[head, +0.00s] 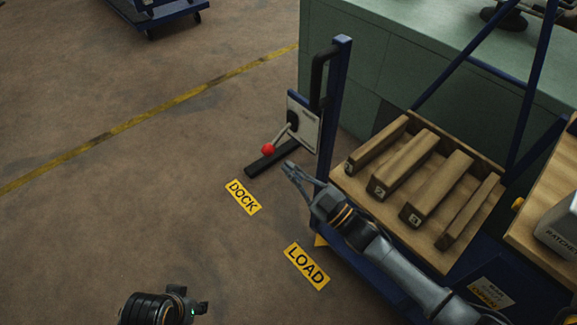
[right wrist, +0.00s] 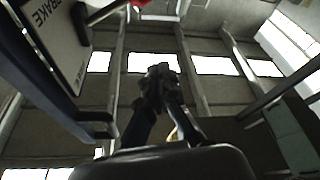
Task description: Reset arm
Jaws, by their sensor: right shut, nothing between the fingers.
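My right gripper (head: 297,174) is at the end of the arm coming in from the lower right in the head view. It is shut and empty, in front of the cart's left edge. Its dark fingers also show in the right wrist view (right wrist: 158,88), pointing up toward the ceiling. A lever with a red knob (head: 268,149) is on a pale plate (head: 304,122) on the blue post, up and left of the gripper and apart from it. Part of my left arm (head: 155,308) shows at the bottom edge; its gripper is out of view.
A blue cart holds a wooden tray (head: 345,183) with several numbered wooden blocks, close to my right forearm. A green cabinet (head: 350,65) stands behind. DOCK (head: 243,196) and LOAD (head: 306,266) labels lie on the floor.

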